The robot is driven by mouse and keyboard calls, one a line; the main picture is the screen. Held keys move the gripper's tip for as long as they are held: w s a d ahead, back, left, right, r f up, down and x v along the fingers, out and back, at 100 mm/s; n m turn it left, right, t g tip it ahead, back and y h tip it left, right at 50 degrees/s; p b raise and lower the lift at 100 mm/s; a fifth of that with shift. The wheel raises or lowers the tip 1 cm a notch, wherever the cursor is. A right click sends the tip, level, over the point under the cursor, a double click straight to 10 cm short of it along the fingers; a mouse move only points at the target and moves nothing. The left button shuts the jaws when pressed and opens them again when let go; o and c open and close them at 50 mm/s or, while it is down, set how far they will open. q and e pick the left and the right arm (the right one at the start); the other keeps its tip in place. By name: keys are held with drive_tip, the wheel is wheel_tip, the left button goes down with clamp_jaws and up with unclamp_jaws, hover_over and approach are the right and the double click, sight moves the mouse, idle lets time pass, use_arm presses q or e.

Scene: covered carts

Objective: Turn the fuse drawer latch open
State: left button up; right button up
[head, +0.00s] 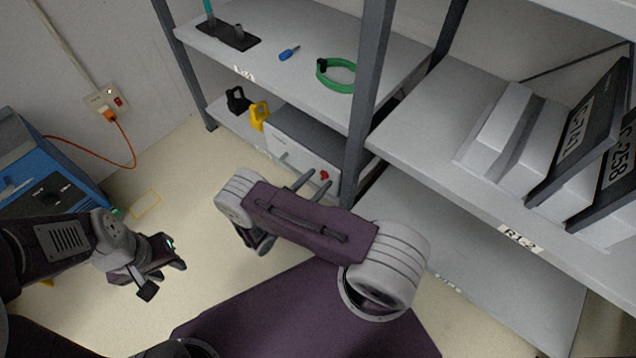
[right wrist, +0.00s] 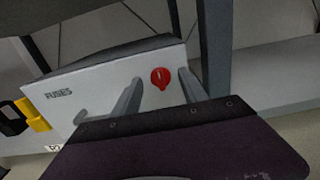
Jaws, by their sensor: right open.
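The fuse drawer is a pale box front (head: 292,141) on the low shelf; in the right wrist view its face (right wrist: 100,88) reads "FUSES". In the right wrist view the latch appears between the fingers; contact cannot be told. My left gripper (head: 164,278) is open and empty above the floor at left.
A grey handle (right wrist: 81,116) stands out from the drawer face, left of the fingers. Yellow (head: 259,115) and black (head: 237,99) padlock-like items sit left of the drawer. A grey shelf post (head: 361,105) rises right of it. A blue machine (head: 45,165) stands at far left.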

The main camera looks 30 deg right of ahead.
drive_tip(key=shift+w+d, duration=0.15)
drive_tip(key=shift+d, duration=0.2)
drive_tip(key=shift+c, duration=0.3)
clamp_jaws()
